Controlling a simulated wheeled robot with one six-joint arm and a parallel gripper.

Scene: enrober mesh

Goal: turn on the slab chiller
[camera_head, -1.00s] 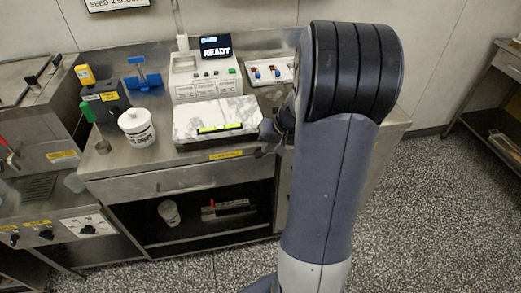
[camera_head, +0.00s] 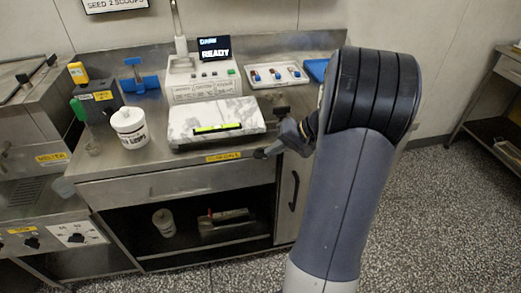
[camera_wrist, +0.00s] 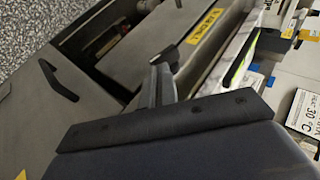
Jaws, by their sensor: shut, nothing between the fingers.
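A white marbled slab (camera_head: 215,118) with a green-yellow strip lies on the steel counter. A yellow label (camera_head: 223,157) is on the counter's front edge below it; its print is too small to read for certain. The label also shows in the wrist view (camera_wrist: 203,27). My gripper (camera_head: 263,153) is shut and empty, close to the front edge, right of the label. In the wrist view the fingers (camera_wrist: 160,78) point towards the counter front. I cannot tell whether they touch it. No chiller switch can be clearly made out; the gripper may hide part of the edge.
A machine with a READY display (camera_head: 214,48) stands behind the slab. A white tub (camera_head: 130,128) stands left, and a tray with red and blue items (camera_head: 275,75) at back right. Below are a drawer, an open shelf and a door handle (camera_head: 294,191).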

